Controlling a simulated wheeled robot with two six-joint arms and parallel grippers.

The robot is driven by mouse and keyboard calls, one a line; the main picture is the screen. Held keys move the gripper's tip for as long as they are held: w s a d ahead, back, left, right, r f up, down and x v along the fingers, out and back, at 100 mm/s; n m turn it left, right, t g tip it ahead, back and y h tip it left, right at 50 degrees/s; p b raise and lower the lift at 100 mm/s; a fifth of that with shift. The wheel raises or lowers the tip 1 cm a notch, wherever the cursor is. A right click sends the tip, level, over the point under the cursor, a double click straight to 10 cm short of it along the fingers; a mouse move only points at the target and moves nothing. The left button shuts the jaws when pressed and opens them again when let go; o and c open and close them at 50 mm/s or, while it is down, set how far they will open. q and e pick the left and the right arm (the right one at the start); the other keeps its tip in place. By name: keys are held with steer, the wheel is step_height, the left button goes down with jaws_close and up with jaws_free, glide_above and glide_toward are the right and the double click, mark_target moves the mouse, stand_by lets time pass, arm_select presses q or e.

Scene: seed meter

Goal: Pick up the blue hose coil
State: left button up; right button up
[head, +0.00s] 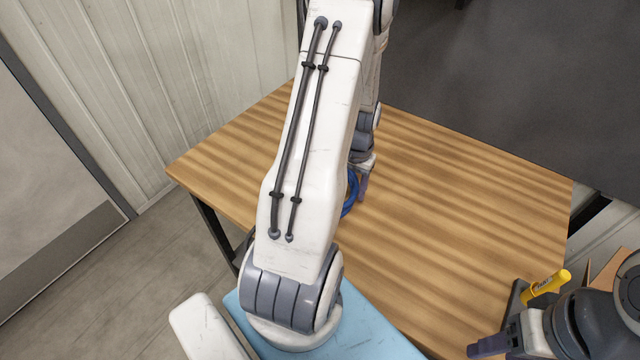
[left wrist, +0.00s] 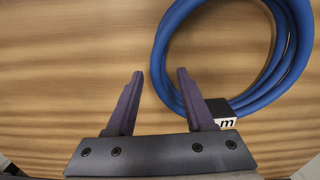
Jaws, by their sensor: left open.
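The blue hose coil (left wrist: 290,60) lies on the wooden table in the left wrist view, to the upper right, with a black and white tag (left wrist: 222,113) at its lower edge. In the head view a small part of the coil (head: 350,193) shows, the rest hidden by my left arm. My left gripper (left wrist: 160,73) is open and empty. The coil's left side shows between the fingertips, close to the right finger, which overlaps it in the picture. The gripper's height above the coil is unclear. My right gripper (head: 490,345) is at the lower right, far from the coil.
The wooden table (head: 440,210) is clear across its middle and right. A yellow cylindrical object (head: 546,286) is near my right arm, with a brown cardboard-like piece (head: 605,275) beside it. A ribbed wall (head: 150,90) stands behind the table's left side.

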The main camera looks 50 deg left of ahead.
arm_select(q)
steer(key=shift+f, duration=1.2)
jaws_close()
steer(key=shift+r, duration=0.15)
